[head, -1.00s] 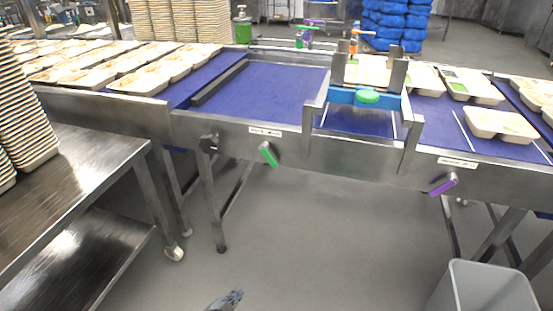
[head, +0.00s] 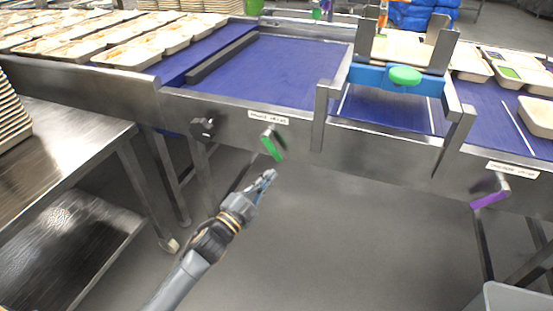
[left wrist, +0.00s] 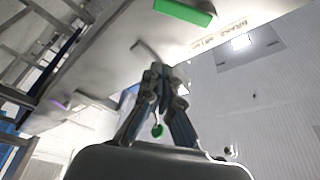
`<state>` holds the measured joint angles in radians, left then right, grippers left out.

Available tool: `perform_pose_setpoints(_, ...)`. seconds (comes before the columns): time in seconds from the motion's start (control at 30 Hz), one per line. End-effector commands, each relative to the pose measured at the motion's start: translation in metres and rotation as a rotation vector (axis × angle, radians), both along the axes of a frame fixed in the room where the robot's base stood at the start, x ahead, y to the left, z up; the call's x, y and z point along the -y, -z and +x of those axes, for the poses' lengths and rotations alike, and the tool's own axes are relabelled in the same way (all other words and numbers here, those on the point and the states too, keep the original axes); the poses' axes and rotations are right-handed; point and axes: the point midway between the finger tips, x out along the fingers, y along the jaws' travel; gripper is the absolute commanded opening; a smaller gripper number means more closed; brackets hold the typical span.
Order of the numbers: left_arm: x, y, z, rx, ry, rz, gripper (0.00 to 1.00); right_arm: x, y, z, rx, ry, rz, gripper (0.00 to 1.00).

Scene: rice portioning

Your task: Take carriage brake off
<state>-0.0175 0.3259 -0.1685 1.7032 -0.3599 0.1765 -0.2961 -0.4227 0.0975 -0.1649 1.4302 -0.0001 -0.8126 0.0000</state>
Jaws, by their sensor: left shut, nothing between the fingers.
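A green lever handle (head: 272,145) hangs tilted on the front rail of the conveyor, below a white label (head: 268,117) whose text is too small to read surely. It also shows as a green bar in the left wrist view (left wrist: 184,12). A purple handle (head: 490,199) sits on the rail at the right, below another label. The steel carriage (head: 320,115) with its blue crossbar (head: 367,75) straddles the belt. My left gripper (head: 268,177) is shut and empty, just below the green handle and apart from it. Its fingers also show in the left wrist view (left wrist: 160,72). My right gripper is not in view.
A black knob (head: 203,128) sits on the rail left of the green handle. A steel table (head: 70,160) stands at the left. A grey bin (head: 510,297) stands at the bottom right. The floor under the rail is open.

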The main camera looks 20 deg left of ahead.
Motion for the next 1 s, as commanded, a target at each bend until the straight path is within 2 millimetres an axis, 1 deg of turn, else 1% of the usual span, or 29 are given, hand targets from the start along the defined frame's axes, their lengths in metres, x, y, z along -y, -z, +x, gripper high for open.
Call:
perform_pose_setpoints(0.07,0.001,-0.001,0.004,0.001,0.000,-0.001,0.00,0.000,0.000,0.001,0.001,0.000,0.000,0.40)
perform_pose_setpoints(0.17,0.005,-0.003,0.015,0.002,0.000,-0.001,0.00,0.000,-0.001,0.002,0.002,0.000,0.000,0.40)
perform_pose_setpoints(0.27,0.010,-0.007,0.032,0.002,0.000,-0.001,0.00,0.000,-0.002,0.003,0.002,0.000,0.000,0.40)
perform_pose_setpoints(0.5,0.026,-0.017,0.081,0.001,-0.001,-0.002,0.00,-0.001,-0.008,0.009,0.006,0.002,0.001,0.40)
perform_pose_setpoints(0.57,0.030,-0.019,0.092,0.001,0.000,-0.003,0.00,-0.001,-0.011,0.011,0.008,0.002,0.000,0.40)
perform_pose_setpoints(0.6,0.029,-0.017,0.097,-0.001,-0.002,0.000,0.00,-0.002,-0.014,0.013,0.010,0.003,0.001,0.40)
perform_pose_setpoints(0.63,0.022,-0.010,0.095,-0.005,-0.003,0.002,0.00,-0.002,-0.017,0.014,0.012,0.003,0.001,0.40)
perform_pose_setpoints(0.7,0.013,-0.004,0.094,-0.005,-0.003,0.002,0.00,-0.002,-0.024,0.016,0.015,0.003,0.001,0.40)
perform_pose_setpoints(0.8,0.004,0.001,0.094,-0.003,-0.002,-0.001,0.00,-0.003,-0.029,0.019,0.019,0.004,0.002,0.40)
perform_pose_setpoints(1.0,-0.002,0.005,0.094,-0.002,0.000,-0.001,0.00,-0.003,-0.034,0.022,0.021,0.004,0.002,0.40)
